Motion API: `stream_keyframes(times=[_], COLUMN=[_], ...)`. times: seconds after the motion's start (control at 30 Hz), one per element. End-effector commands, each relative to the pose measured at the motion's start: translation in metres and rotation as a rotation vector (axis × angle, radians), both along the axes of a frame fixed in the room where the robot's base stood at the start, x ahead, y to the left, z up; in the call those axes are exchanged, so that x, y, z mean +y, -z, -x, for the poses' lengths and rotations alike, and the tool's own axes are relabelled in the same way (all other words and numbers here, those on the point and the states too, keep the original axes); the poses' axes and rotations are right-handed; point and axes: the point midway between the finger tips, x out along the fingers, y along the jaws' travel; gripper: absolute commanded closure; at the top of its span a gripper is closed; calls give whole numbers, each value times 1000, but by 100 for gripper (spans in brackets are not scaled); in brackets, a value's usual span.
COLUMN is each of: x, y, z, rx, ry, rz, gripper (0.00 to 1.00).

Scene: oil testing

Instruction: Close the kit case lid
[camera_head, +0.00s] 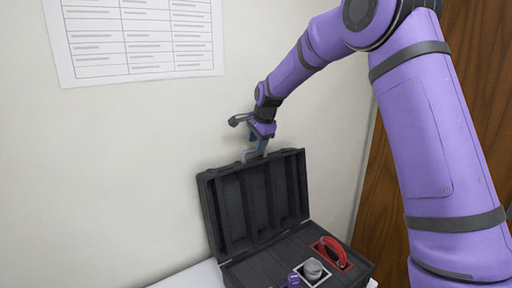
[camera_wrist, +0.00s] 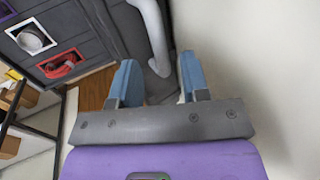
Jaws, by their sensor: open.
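The black kit case (camera_head: 262,268) stands at the bottom of the head view with its lid (camera_head: 255,200) open and upright near the wall. A grey handle (camera_head: 254,154) is on the lid's top edge; it also shows in the wrist view (camera_wrist: 154,30). My gripper (camera_head: 260,145) is at the top of the lid, by the handle. In the wrist view my gripper (camera_wrist: 158,62) has its two blue fingers apart, with the handle's end between or just beyond them. I cannot tell whether they touch it.
The case base holds a red-handled item (camera_head: 333,252), a round grey-white item (camera_head: 312,269) and a purple item (camera_head: 291,282). A white surface (camera_head: 190,277) lies under the case. A white wall with a printed sheet (camera_head: 140,40) is behind; a wooden panel (camera_head: 460,90) is at right.

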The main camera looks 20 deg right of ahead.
Motion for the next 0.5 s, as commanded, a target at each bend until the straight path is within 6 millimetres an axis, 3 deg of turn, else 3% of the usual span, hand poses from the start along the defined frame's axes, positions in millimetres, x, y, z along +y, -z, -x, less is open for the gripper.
stream_keyframes(times=[0.2,0.5], x=[2,2], y=[19,23], z=[-7,-9], rx=[0,-1], ry=[-1,-1], rz=[0,0], gripper=[58,58])
